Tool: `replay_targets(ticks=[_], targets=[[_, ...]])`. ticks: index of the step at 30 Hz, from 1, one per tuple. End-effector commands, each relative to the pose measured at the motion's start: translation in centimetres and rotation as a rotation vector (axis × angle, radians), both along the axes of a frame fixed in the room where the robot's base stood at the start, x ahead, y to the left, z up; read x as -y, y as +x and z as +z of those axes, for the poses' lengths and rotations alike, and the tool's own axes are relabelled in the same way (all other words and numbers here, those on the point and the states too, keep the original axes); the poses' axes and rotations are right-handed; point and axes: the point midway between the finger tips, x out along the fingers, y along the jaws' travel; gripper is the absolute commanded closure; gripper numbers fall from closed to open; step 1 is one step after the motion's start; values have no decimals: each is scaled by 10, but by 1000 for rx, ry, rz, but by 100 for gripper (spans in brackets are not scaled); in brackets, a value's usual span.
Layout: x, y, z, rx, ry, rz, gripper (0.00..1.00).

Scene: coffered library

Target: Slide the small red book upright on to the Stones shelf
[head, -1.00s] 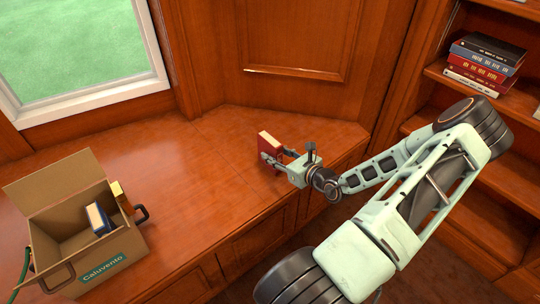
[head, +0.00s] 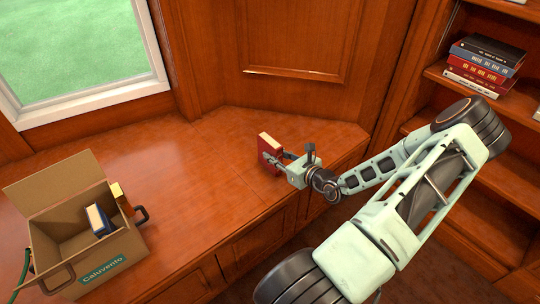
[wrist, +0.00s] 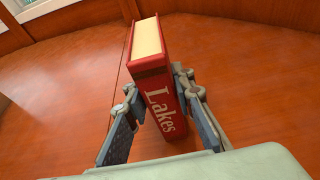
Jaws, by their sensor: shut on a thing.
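The small red book (head: 270,150) stands upright on the wooden window bench, near its right end. In the wrist view the red book (wrist: 158,95) has "Lakes" lettered on its spine, and its pale page edges face up. My gripper (head: 274,158) is shut on it, with one finger on each side in the wrist view (wrist: 155,85). The book's lower end is partly hidden by my gripper. A bookcase shelf (head: 440,73) shows at the right, but no Stones label can be read.
An open cardboard box (head: 62,262) marked "Caluvento" sits at the bench's left, holding a blue book (head: 97,219) and a yellowish one (head: 119,193). Several stacked books (head: 483,66) lie on the right bookcase. The bench (head: 175,160) between box and red book is clear.

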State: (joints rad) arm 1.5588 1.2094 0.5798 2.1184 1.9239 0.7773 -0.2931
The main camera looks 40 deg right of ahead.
Motion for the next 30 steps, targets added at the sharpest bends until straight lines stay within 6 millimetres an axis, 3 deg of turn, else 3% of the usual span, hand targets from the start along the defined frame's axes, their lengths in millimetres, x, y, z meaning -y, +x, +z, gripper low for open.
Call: replay_targets(ticks=[13, 30], targets=[[1, -3, 7, 2, -1, -1, 100], [5, -60, 8, 2, 0, -1, 100]])
